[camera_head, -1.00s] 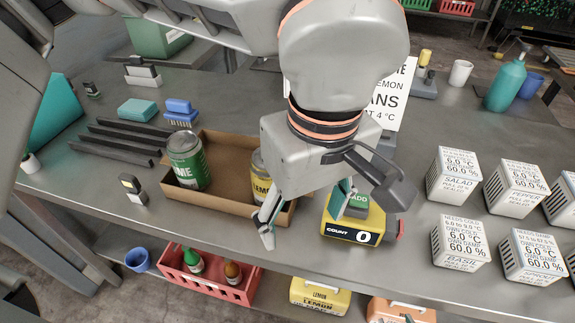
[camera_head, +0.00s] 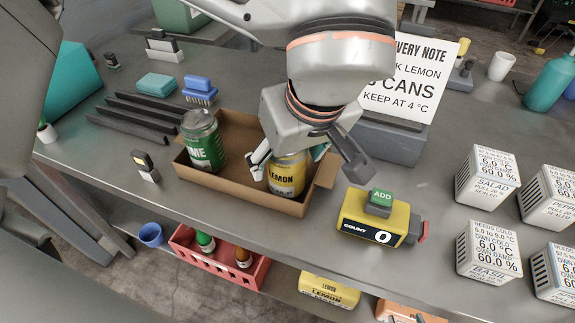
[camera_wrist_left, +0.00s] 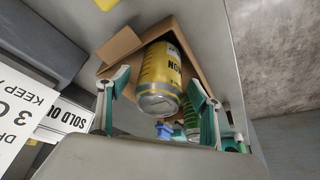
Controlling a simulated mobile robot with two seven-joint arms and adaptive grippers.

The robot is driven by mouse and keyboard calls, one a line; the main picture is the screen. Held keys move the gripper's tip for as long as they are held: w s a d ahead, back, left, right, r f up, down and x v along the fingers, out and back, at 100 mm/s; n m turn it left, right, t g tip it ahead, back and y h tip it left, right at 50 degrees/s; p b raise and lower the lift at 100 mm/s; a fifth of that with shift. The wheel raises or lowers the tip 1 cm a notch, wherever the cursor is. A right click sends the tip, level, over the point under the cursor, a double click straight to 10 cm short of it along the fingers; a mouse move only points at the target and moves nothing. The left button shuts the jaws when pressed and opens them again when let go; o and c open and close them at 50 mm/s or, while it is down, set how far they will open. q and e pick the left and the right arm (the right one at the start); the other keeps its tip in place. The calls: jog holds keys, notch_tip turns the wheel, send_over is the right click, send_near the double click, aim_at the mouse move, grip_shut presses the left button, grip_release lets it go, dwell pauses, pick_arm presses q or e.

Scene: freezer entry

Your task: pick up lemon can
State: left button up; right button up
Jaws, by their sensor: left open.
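The yellow lemon can (camera_head: 286,178) stands upright at the right end of an open cardboard box (camera_head: 237,188) on the metal table. Contact is not clear. My right gripper is not in view.
A yellow counter (camera_head: 374,220) reading 0 with a green ADD button (camera_head: 382,196) stands right of the box. Behind is a delivery note (camera_head: 420,78). White labelled cubes (camera_head: 487,176) fill the right side. Dark bars (camera_head: 135,118) lie left of the box.

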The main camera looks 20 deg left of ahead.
pick_arm(q)
jog(key=shift+f, duration=0.15)
jog(key=c, duration=1.5)
pick_arm(e)
jog(key=shift+w, duration=0.25)
pick_arm(q)
jog(key=shift+w, duration=0.1)
